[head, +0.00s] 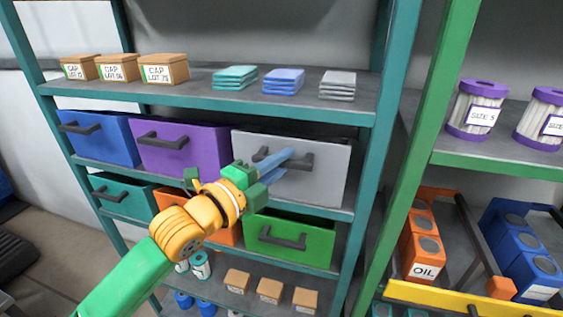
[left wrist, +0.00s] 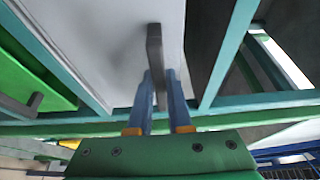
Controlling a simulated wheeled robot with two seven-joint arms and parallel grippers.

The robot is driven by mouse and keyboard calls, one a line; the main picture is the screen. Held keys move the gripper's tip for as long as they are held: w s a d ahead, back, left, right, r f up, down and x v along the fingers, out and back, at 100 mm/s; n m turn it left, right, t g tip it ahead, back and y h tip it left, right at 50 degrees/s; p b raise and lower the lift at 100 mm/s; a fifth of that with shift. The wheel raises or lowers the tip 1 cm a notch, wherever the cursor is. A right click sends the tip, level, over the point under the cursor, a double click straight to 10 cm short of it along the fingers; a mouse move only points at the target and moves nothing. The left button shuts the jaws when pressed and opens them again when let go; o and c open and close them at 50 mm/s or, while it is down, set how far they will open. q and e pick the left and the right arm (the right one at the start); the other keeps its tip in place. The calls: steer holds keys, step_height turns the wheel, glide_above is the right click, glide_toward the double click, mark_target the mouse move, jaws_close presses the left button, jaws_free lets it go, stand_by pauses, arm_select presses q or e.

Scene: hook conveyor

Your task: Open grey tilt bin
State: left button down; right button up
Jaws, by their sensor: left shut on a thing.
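The grey tilt bin (head: 325,182) is at the right end of the upper bin row, and its pale front fills the upper left of the left wrist view (left wrist: 105,45). Its dark bar handle (head: 306,161) also shows in the left wrist view (left wrist: 155,50). My left gripper (head: 286,159) reaches in from the left, with its blue fingers shut on the handle. In the left wrist view the fingers (left wrist: 160,95) lie on both sides of the handle. The bin front looks close to upright in its row. My right gripper is out of view.
Purple (head: 188,155) and blue (head: 95,145) bins stand left of the grey one. A green bin (head: 290,245) is below it. The teal rack post (head: 372,160) stands close on its right. Folded cloths and boxes lie on the shelf (head: 210,93) above.

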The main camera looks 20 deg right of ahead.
arm_select(q)
steer(key=s+a+f+m+h+b, duration=0.4)
steer(key=s+f+m+h+b, duration=0.2)
steer(key=b, duration=2.2)
steer(key=shift+s+a+f+m+h, duration=0.3)
steer(key=shift+f+m+h, duration=0.75)
steer(key=shift+h, duration=1.35)
steer(key=c, duration=0.8)
jaws_free()
steer(key=shift+d, duration=0.1)
steer(key=shift+c, duration=0.2)
